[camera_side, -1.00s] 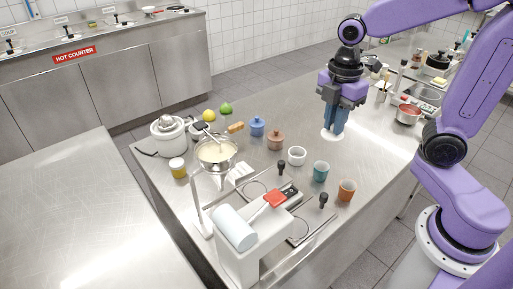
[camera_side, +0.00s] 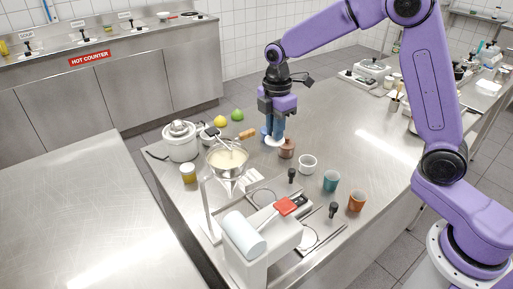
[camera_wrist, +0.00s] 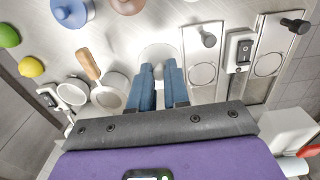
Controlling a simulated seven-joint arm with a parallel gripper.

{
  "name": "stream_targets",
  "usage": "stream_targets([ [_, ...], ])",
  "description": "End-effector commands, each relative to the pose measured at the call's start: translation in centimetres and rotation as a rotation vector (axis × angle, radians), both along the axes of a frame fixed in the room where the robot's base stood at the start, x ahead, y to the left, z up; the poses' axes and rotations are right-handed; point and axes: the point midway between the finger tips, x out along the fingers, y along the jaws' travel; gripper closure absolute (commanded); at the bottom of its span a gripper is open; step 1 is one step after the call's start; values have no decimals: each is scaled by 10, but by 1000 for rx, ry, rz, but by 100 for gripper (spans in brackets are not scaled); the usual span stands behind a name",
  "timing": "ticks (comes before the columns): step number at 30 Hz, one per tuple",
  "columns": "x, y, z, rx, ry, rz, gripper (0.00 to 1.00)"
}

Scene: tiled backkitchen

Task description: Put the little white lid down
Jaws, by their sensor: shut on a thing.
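The little white lid (camera_side: 275,141) is a pale round disc at the tips of my gripper (camera_side: 276,138) in the side view. My gripper is shut on it with its blue fingers pointing down. The lid also shows as a pale disc just beyond the fingertips in the wrist view (camera_wrist: 158,51). A white cup (camera_side: 307,165) with an open top stands to the right of the lid. A brown lidded pot (camera_side: 286,149) is close beside it. A blue lidded pot (camera_wrist: 72,11) is mostly hidden behind the gripper in the side view. Whether the lid touches the counter is unclear.
A lemon (camera_side: 220,121) and a lime (camera_side: 237,115) lie behind left.

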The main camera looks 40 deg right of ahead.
Motion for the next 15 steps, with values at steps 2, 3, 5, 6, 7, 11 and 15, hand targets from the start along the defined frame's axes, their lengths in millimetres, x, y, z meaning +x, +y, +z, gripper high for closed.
stream_targets([
  [2,15,3,-8,0,1,0,100],
  [3,20,4,-13,-1,2,-1,100],
  [5,27,5,-23,-1,4,-1,100],
  [6,32,6,-30,-1,3,-1,100],
  [7,36,7,-34,-1,2,-1,100],
  [11,49,10,-50,-1,2,-1,100],
  [15,57,12,-58,0,0,-1,100],
])
